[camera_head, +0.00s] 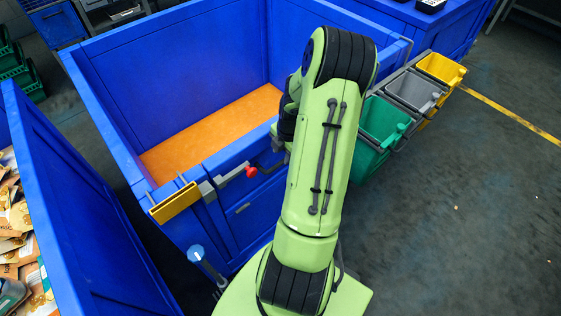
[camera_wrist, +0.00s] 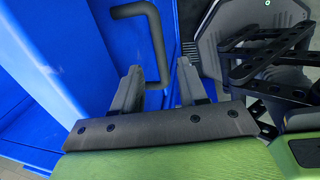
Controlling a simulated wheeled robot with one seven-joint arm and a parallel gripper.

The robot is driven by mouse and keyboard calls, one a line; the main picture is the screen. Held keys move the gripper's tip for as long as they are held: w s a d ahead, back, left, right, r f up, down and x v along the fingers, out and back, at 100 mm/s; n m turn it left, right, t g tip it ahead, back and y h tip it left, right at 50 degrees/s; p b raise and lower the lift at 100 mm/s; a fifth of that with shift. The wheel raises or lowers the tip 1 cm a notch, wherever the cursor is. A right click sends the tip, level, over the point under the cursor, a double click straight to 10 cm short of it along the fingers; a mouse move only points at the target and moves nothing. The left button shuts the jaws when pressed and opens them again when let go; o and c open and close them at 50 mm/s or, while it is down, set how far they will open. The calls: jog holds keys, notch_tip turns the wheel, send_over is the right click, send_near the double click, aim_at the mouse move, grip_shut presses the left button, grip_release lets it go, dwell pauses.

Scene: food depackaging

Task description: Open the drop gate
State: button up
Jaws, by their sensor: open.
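The blue-walled bin (camera_head: 165,75) has an orange floor (camera_head: 215,130). In the wrist view a dark grey bent handle (camera_wrist: 157,45) stands out from a blue panel (camera_wrist: 60,55); whether this panel is the drop gate I cannot tell. My gripper (camera_wrist: 159,72) is open, one finger on each side of the handle's long bar. The bar's lower end lies between the fingers, closer to the left one. No grip on it shows. In the head view my green arm hides the gripper and part of the bin's front right side.
A yellow bracket (camera_head: 174,202) and a red knob (camera_head: 251,172) stick out at the bin's front rim. Green (camera_head: 383,122), grey (camera_head: 413,91) and yellow (camera_head: 441,68) small bins hang at the right. A blue container with packages (camera_head: 18,235) stands at the left. Open floor lies at the right.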

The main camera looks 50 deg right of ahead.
aim_at(281, 162)
jog(key=f, duration=0.2)
jog(key=w+f, duration=0.1)
jog(key=f, duration=0.1)
jog(key=shift+d+f+b, duration=0.15)
jog(key=shift+f+b, duration=0.2)
grip_shut()
